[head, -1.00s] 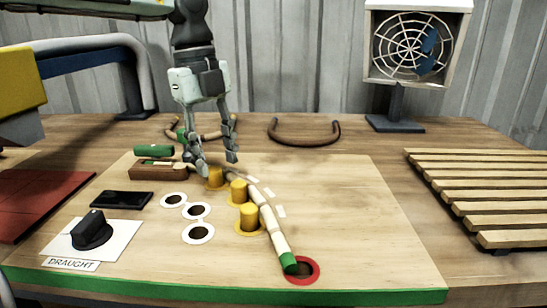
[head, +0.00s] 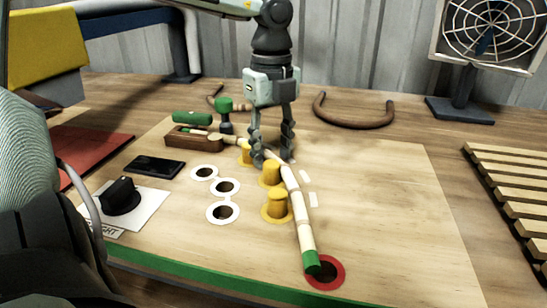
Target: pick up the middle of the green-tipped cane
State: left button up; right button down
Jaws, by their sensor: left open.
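The pale cane with a green tip (head: 302,220) lies curved on the wooden board. Its green end rests at a red-ringed hole (head: 326,272). It runs back past the yellow pegs (head: 277,203) to a brown wooden block (head: 192,139). My left gripper (head: 271,164) points down at the cane's middle stretch, with its fingers apart and low, close to the cane. The fingers hide part of the cane there. I cannot tell whether they touch it. My right gripper is not in view.
White-ringed holes (head: 222,212) and a black flat box (head: 154,166) lie left of the pegs. A green-topped tool (head: 225,115) stands behind the block. A bent brown cane (head: 353,119) lies at the back. A slatted rack (head: 505,180) is at the right.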

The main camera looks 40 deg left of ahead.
pick_arm(q)
grip_shut()
jog(key=shift+r, duration=0.1)
dwell(0.4)
